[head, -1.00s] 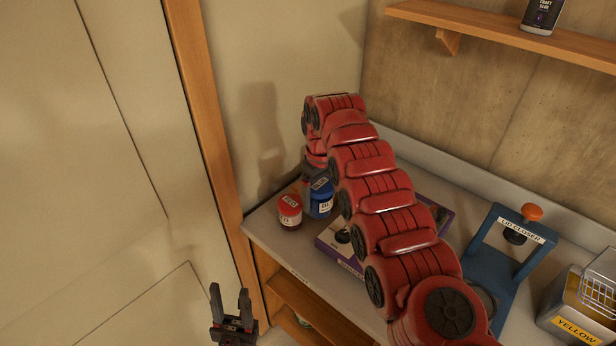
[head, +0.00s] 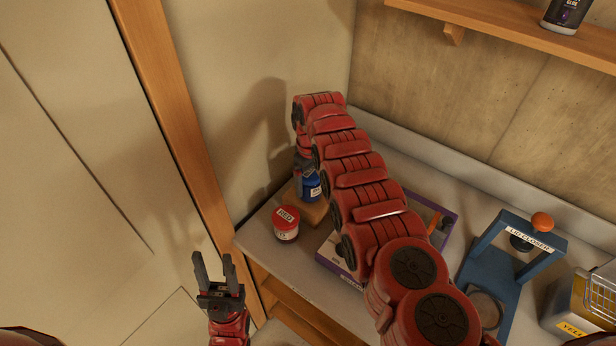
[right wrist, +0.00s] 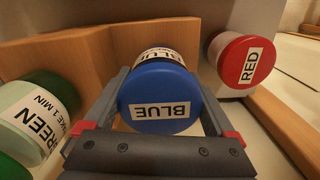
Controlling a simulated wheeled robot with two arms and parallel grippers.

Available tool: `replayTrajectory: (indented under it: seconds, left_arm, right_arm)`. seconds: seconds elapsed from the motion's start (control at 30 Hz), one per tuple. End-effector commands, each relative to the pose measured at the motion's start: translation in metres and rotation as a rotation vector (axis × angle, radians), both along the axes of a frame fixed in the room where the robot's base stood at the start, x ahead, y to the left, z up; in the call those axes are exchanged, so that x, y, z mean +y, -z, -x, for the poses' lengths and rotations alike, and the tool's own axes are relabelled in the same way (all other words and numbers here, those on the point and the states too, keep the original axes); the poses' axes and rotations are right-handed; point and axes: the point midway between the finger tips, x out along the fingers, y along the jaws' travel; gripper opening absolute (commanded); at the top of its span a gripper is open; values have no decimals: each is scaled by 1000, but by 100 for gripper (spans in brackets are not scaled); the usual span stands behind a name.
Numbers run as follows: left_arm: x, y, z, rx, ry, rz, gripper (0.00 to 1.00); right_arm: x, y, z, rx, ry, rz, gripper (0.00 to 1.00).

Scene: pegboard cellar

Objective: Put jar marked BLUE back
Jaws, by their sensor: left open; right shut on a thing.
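The jar marked BLUE (right wrist: 158,97), with a blue lid, is between the fingers of my right gripper (head: 304,173), which is shut on it. In the head view the blue jar (head: 311,187) shows partly behind my right arm, at the wooden stand (head: 316,213) in the bench's back-left corner. I cannot tell whether it touches the stand. The jar marked RED (head: 286,225) stands in front of the stand; it also shows in the right wrist view (right wrist: 243,62). A green jar (right wrist: 35,115) is at the left there. My left gripper (head: 212,258) is open and empty, left of the bench.
A purple-edged box (head: 335,262) lies on the bench under my right arm. A blue press marked LID CLOSER (head: 480,255) and a YELLOW-labelled container (head: 572,310) stand to the right. A wooden shelf (head: 480,25) is above. A wooden post (head: 165,90) borders the bench's left.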

Motion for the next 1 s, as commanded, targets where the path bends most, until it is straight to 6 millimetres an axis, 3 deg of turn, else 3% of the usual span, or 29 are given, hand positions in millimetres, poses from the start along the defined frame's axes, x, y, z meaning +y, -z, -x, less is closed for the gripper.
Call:
replayTrajectory:
  seconds: [0.23,0.27,0.3,0.67,0.83,1.0]
  left_arm:
    - [0,5,0,0,0,0,46]
    - [0,4,0,0,0,0,46]
    - [0,3,0,0,0,0,46]
    - [0,-3,0,0,0,0,46]
    - [0,-17,0,0,0,0,46]
    - [0,0,0,0,0,0,46]
  right_arm:
    - [0,4,-1,-1,1,0,0]
    - [0,3,-1,-1,1,0,94]
    - [0,2,-1,-1,1,0,100]
    - [1,-7,-1,-1,0,0,100]
    - [1,-36,0,1,0,-1,100]
    - [1,-57,-1,-2,0,-2,100]
